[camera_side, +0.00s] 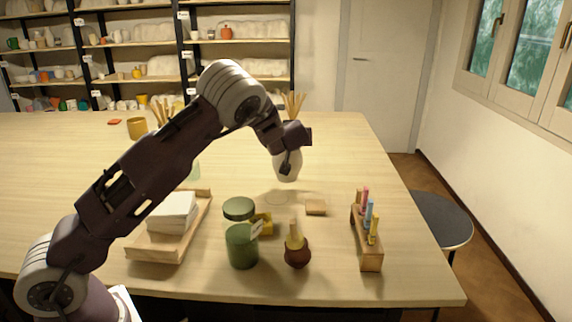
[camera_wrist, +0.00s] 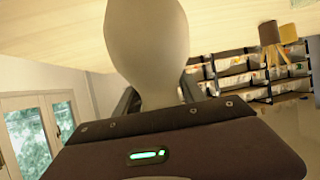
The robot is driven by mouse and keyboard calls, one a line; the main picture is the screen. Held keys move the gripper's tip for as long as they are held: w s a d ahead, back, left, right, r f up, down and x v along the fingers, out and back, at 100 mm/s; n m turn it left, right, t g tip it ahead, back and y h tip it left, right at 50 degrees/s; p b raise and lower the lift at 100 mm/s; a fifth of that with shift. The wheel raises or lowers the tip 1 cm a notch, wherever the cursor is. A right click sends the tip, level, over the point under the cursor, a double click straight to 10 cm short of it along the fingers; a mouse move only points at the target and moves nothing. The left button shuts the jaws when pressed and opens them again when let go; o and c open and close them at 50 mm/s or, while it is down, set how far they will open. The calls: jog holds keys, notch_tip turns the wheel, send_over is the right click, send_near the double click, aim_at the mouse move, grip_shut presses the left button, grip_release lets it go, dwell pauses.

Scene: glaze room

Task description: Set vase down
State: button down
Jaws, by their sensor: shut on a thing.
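A pale grey-white vase (camera_side: 287,165) hangs from my gripper (camera_side: 289,152) above the wooden table (camera_side: 340,140). In the side view its lower end is over bare tabletop, and a faint shadow lies below it. My gripper is shut on the vase, though its fingers are mostly hidden there. In the wrist view the vase (camera_wrist: 150,45) fills the upper middle, and my gripper (camera_wrist: 158,98) has a finger on each side of it.
A small wooden block (camera_side: 316,207) lies just right and in front of the vase. A green jar (camera_side: 242,246), a dark red pot (camera_side: 298,254), a wooden rack (camera_side: 369,252) of coloured sticks and a tray (camera_side: 150,250) of white tiles stand nearer.

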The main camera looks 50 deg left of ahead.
notch_tip(320, 180, down, 4)
jog(key=shift+f, duration=0.15)
jog(key=shift+f, duration=0.1)
jog(key=c, duration=0.7)
grip_release()
jog(key=shift+f, duration=0.1)
jog(key=v, duration=1.2)
